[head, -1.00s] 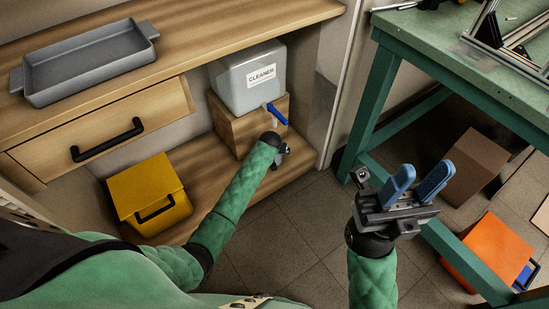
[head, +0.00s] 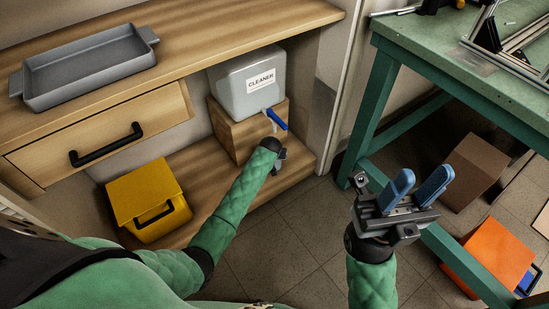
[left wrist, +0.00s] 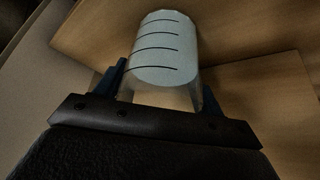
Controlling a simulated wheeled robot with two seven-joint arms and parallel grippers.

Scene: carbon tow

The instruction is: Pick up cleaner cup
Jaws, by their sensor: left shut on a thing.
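The cleaner cup (left wrist: 165,50) is a pale, translucent cup with several dark measuring lines, seen in the left wrist view. My left gripper (left wrist: 163,90) is shut on it, one finger on each side. In the head view my left gripper (head: 279,158) is low in front of the wooden block, below the blue tap; the cup is largely hidden there. The cleaner container (head: 240,100) is a whitish tank labelled CLEANER, standing on the block, with a blue tap lever (head: 277,119). My right gripper (head: 418,190) is open and empty, its blue fingers apart.
The wooden block (head: 232,138) stands on a low wooden shelf (head: 296,172). A yellow bin (head: 148,196) is at left, below a drawer (head: 95,135). A grey tray (head: 88,70) sits on the counter. A green table (head: 420,50), brown box (head: 474,172) and orange bin (head: 495,252) are at right.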

